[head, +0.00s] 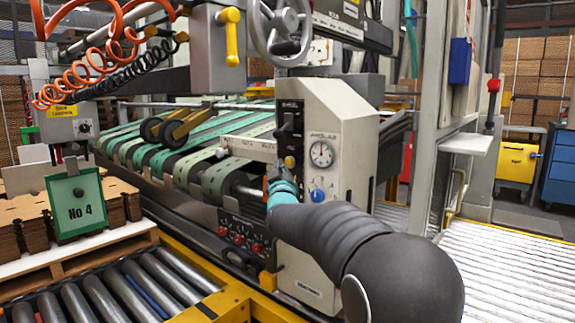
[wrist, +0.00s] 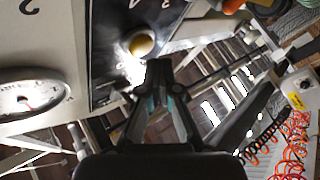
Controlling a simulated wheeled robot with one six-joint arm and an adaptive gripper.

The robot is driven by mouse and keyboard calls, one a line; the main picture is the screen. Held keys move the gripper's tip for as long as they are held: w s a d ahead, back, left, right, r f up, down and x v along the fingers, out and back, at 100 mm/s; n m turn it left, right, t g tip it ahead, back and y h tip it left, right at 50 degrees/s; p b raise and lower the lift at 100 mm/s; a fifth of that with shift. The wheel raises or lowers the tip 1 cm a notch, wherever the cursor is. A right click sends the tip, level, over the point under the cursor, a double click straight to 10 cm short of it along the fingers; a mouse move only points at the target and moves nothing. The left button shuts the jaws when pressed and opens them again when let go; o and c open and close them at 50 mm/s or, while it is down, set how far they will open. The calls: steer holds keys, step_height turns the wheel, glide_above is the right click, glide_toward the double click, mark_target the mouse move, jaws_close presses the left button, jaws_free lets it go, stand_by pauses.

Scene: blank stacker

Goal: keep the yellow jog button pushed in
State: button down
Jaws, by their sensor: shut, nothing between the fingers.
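The yellow jog button (head: 290,161) is on the dark control strip of the cream machine cabinet (head: 340,115), left of a round dial. In the wrist view the round yellow button (wrist: 141,43) sits on a black panel, just above and left of my fingertips. My gripper (wrist: 159,66) is shut and empty, its tips close together near the button. A small gap shows between tips and button in that view, and I cannot tell the depth. In the head view my gripper (head: 274,176) is small and partly hidden by my wrist, just below the button. I cannot tell whether the button is pressed in.
A dial gauge (head: 321,154) and a blue knob (head: 317,195) are on the cabinet face. A handwheel (head: 281,30) is above. Green belts (head: 160,150) run to the left, and a roller conveyor (head: 110,295) lies at the lower left.

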steer(key=shift+a, duration=0.1)
steer(key=s+a, duration=0.1)
steer(key=s, duration=0.1)
steer(key=s+a+b, duration=0.1)
steer(key=s+a, duration=0.1)
stand_by(0.4)
steer(key=shift+f, duration=0.1)
